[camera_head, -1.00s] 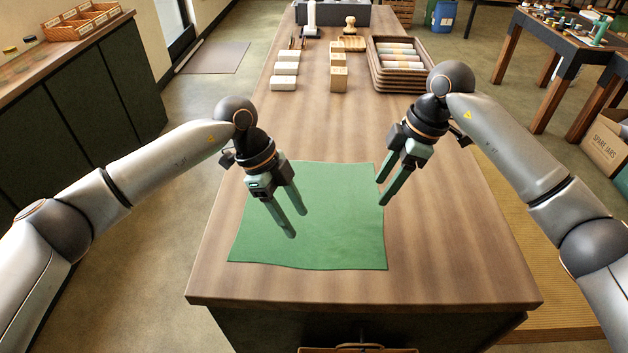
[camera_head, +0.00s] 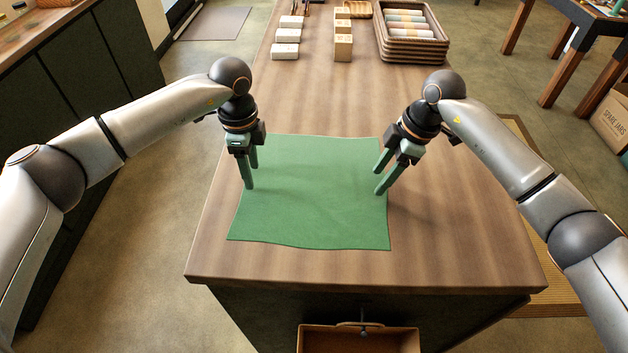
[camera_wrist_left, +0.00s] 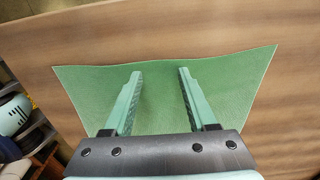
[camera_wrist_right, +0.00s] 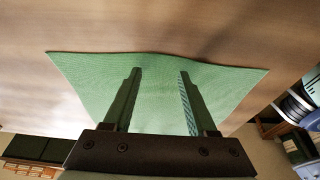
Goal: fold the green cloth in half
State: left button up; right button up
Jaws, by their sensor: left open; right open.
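The green cloth (camera_head: 312,205) lies flat and unfolded on the wooden table, with slightly wavy edges. My left gripper (camera_head: 251,180) is open and empty at the cloth's left edge, pointing down. My right gripper (camera_head: 379,182) is open and empty at the cloth's right edge. In the left wrist view the cloth (camera_wrist_left: 160,88) spreads under and between the open fingers (camera_wrist_left: 158,80). In the right wrist view the cloth (camera_wrist_right: 155,90) also lies between the open fingers (camera_wrist_right: 158,78). I cannot tell whether any fingertip touches the cloth.
White blocks (camera_head: 286,36) and wooden blocks (camera_head: 343,47) stand farther back on the table (camera_head: 440,240). A stack of wicker trays (camera_head: 415,50) with rolls is at the back right. The table's front edge is just in front of the cloth. An open drawer (camera_head: 360,340) is below.

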pick_arm(q)
jog(key=shift+f, duration=0.15)
pick_arm(e)
jog(key=shift+f, duration=0.1)
pick_arm(q)
jog(key=shift+f, duration=0.15)
pick_arm(e)
jog(key=shift+f, duration=0.15)
pick_arm(q)
jog(key=shift+c, duration=0.5)
pick_arm(e)
jog(key=shift+c, duration=0.5)
pick_arm(q)
jog(key=shift+c, duration=0.3)
pick_arm(e)
jog(key=shift+c, duration=0.3)
pick_arm(q)
jog(key=c, duration=0.7)
pick_arm(e)
jog(key=c, duration=0.7)
pick_arm(q)
grip_shut()
pick_arm(e)
grip_shut()
